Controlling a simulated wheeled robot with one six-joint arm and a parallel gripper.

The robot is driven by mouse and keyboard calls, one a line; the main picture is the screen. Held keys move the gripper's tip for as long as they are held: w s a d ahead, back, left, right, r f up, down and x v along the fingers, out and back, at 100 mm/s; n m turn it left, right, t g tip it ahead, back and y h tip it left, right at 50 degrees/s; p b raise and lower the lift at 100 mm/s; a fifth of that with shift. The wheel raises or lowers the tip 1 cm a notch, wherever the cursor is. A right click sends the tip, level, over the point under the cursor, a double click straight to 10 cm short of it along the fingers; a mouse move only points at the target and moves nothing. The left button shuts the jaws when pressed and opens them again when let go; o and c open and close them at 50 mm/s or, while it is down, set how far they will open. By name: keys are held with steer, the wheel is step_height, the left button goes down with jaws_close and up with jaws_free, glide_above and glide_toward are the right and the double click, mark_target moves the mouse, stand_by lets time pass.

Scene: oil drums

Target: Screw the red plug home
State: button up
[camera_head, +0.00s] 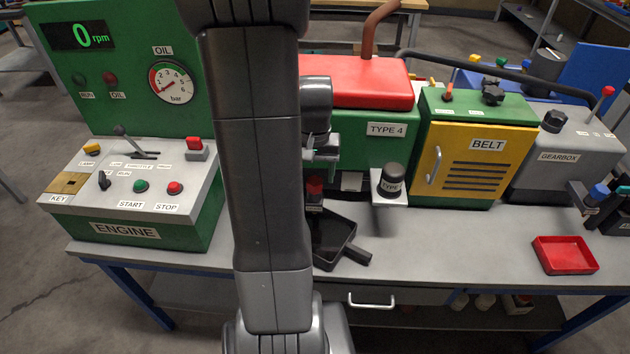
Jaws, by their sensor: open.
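A small red piece, which looks like the red plug (314,187), shows just right of my arm, low at the front of the green engine block (375,152). My arm hides its left side, so I cannot tell how it is seated. My gripper (321,157) is partly hidden behind my arm. It is open, a little above the red piece and seemingly apart from it. Any gap in depth between them cannot be judged from this view.
A black pan with a handle (350,254) lies on the bench below the red piece. The ENGINE panel (125,231) is left; a red tray (566,270) is far right. The bench between pan and tray is clear.

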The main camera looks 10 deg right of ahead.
mark_target(315, 181)
steer(key=shift+f, duration=1.8)
steer(key=c, duration=1.1)
steer(key=m, duration=0.6)
steer(key=m, duration=0.6)
steer(key=shift+m, duration=0.3)
